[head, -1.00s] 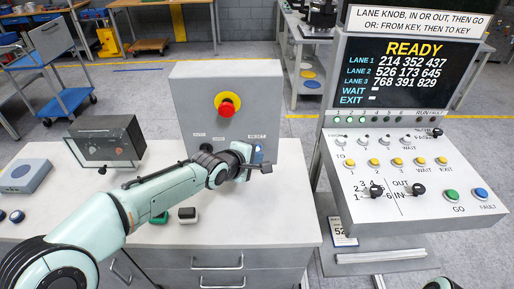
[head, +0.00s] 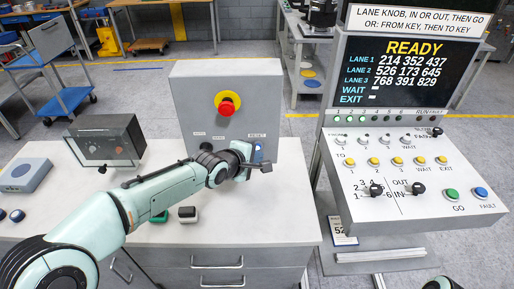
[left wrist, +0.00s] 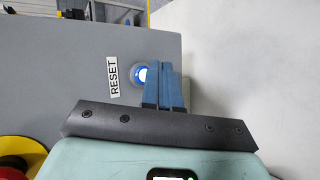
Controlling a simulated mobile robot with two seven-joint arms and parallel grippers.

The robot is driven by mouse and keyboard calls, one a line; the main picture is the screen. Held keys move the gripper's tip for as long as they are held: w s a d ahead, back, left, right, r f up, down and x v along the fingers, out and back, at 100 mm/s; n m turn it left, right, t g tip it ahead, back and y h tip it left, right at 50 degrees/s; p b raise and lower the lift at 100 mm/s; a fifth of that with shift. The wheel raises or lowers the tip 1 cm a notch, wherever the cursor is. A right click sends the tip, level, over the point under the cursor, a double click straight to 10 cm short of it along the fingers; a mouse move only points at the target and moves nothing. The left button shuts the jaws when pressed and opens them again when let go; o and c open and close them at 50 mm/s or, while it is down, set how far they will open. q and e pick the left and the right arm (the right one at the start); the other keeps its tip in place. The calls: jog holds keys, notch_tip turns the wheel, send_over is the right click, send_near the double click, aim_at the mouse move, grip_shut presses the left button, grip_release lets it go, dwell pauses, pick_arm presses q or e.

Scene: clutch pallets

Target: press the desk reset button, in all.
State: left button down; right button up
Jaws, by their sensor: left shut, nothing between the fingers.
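The desk reset button (left wrist: 142,75) is a round blue button with a bright white centre. It is on the front of a grey box (head: 240,85) on the desk, beside the RESET label (left wrist: 114,76). In the head view the button is mostly hidden by my left gripper (head: 258,156), which is close to the box front under the label. In the left wrist view the gripper's blue fingers (left wrist: 164,82) are shut and empty, and overlap the button's right edge. I cannot tell whether they touch it. My right gripper is not in view.
A red emergency knob (head: 228,104) on a yellow base sits above the arm on the same box. A control console (head: 410,185) with a READY screen stands to the right.

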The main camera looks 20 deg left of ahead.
pick_arm(q)
jog(key=shift+w, duration=0.1)
dwell(0.7)
jog(key=shift+w+a, duration=0.1)
jog(key=shift+w, duration=0.25)
jog(key=shift+w+a, duration=0.15)
jog(key=shift+w, duration=0.3)
dwell(0.7)
jog(key=shift+s+d+b, duration=0.25)
jog(key=shift+s+b, duration=0.45)
jog(key=shift+s, duration=0.25)
jog(key=shift+w, duration=0.1)
